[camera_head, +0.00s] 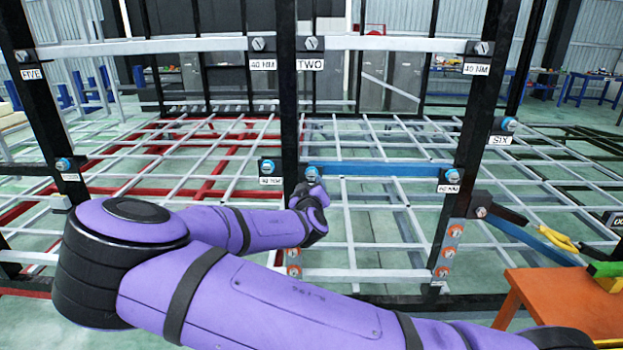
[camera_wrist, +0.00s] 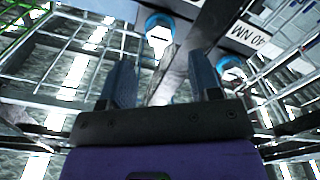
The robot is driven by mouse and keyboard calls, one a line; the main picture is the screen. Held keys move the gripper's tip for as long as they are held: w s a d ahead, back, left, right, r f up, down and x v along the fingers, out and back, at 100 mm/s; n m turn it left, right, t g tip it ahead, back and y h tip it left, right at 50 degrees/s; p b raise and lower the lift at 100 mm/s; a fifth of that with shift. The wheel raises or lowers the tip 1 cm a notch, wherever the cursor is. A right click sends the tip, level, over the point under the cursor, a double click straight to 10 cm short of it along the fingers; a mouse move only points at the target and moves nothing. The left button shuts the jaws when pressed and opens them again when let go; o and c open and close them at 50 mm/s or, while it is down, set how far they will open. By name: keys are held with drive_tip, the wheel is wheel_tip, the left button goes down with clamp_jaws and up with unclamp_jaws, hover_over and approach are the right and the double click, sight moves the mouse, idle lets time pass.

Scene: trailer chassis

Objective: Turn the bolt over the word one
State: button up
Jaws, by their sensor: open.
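I cannot read the word one on any label in view. A blue-ringed bolt (camera_head: 312,173) sits at the left end of the blue beam (camera_head: 380,170) in the head view, and my arm covers the area just below it. Another blue-ringed bolt (camera_head: 267,166) is on the plate to its left. My gripper (camera_wrist: 162,78) is open and empty in the wrist view, its two fingers apart. Beyond the fingertips are one blue-ringed bolt (camera_wrist: 159,30) and a second blue-ringed bolt (camera_wrist: 232,70), with an upside-down 40 NM label (camera_wrist: 245,38) nearby.
Black uprights and white rails form the frame. The TWO label (camera_head: 311,43) is above, FIVE (camera_head: 32,74) far left and SIX (camera_head: 500,140) right. A bolt (camera_head: 452,176) ends the blue beam at right. An orange table (camera_head: 565,300) stands at lower right.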

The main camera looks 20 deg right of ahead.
sight(312, 177)
drive_tip(key=x, duration=0.6)
drive_tip(key=shift+w+d, duration=0.1)
drive_tip(key=shift+w, duration=0.15)
drive_tip(key=c, duration=0.9)
drive_tip(key=shift+m, duration=0.4)
